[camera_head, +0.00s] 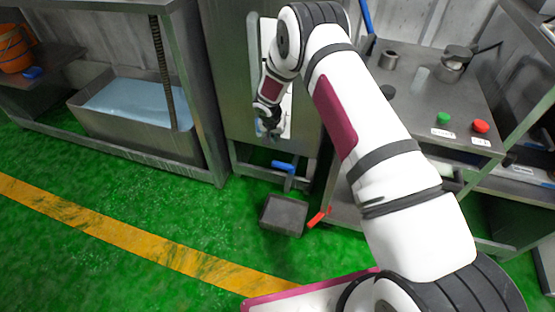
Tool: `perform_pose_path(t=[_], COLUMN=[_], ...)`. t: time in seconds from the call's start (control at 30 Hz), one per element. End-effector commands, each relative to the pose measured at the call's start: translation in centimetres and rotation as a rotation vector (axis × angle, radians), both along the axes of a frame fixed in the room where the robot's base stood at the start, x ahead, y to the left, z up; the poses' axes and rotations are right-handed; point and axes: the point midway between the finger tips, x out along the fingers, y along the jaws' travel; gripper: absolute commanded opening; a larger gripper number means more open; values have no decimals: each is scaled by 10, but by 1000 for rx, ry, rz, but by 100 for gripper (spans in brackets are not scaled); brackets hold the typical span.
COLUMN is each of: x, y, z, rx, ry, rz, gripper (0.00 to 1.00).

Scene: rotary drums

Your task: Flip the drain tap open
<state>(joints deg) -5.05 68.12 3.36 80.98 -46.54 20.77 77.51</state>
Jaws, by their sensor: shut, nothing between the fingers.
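A blue lever handle (283,166) sits on a short metal pipe low under the steel cabinet (229,95); it looks like the drain tap. It lies roughly level, and its exact angle is too small to read. A red handle-like piece (318,217) sits lower, beside the dark tray; I cannot tell what it is attached to. My gripper (267,127) is shut and empty, in front of the white panel on the cabinet, above and slightly left of the blue handle. It is apart from the handle. My forearm covers part of the cabinet front.
A dark square tray (284,214) stands on the green floor below the pipe. A water-filled trough (130,103) is at left. A steel counter (425,110) with a green button (443,118) and red button (480,126) is at right. The floor in front is clear.

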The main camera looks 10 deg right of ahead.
Motion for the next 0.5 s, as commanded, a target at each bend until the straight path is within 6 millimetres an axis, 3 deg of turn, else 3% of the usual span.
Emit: perform_pose_path(t=[0.03,0.2,0.5], x=[-1,-2,-2], y=[2,5,5], z=[-18,-42,-43], rx=[4,14,16], ry=[3,4,4], rz=[-3,-11,-12], gripper=[0,0,0])
